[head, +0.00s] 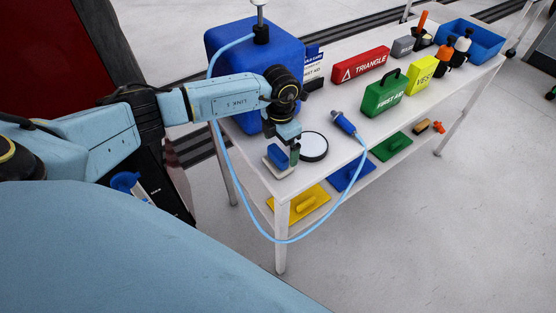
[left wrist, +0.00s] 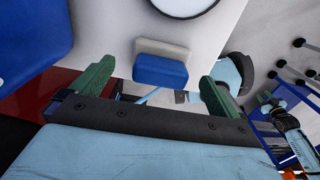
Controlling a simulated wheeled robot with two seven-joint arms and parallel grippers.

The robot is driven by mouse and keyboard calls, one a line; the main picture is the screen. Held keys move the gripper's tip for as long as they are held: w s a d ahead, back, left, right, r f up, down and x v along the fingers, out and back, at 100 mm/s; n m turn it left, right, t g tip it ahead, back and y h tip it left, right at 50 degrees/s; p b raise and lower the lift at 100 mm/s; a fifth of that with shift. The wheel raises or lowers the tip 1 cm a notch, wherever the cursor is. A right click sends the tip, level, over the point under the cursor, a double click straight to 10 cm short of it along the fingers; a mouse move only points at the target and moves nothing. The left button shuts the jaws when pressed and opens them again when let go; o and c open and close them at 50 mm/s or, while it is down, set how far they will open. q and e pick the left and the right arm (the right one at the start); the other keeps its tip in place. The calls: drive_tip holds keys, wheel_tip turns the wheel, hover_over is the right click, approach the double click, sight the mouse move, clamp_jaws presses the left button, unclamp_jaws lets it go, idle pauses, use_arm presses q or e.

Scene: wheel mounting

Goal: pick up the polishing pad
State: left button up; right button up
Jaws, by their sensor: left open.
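The polishing pad, a block with a blue layer and a white layer (head: 277,156), lies on the near left corner of the white table. In the left wrist view the pad (left wrist: 160,67) sits ahead of my gripper, between the lines of the two green fingers. My left gripper (head: 285,150) points down at the pad in the head view and partly hides it. In the left wrist view the left gripper (left wrist: 155,78) is open, its fingers wide apart with nothing held. Whether a finger touches the pad I cannot tell. My right gripper is in neither view.
A round white disc with a black rim (head: 313,146) lies just right of the pad. A large blue container (head: 240,50) stands behind my arm. A blue tool (head: 343,122) with a light-blue hose, and a green first aid case (head: 385,94), are farther right. The white table (head: 330,165) has a lower shelf.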

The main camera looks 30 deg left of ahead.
sight(280, 151)
use_arm(q)
drive_tip(key=f, duration=0.4)
drive_tip(key=shift+s+d+f, duration=0.1)
drive_tip(key=shift+s+f, duration=0.1)
drive_tip(key=shift+f, duration=0.15)
drive_tip(key=c, duration=0.9)
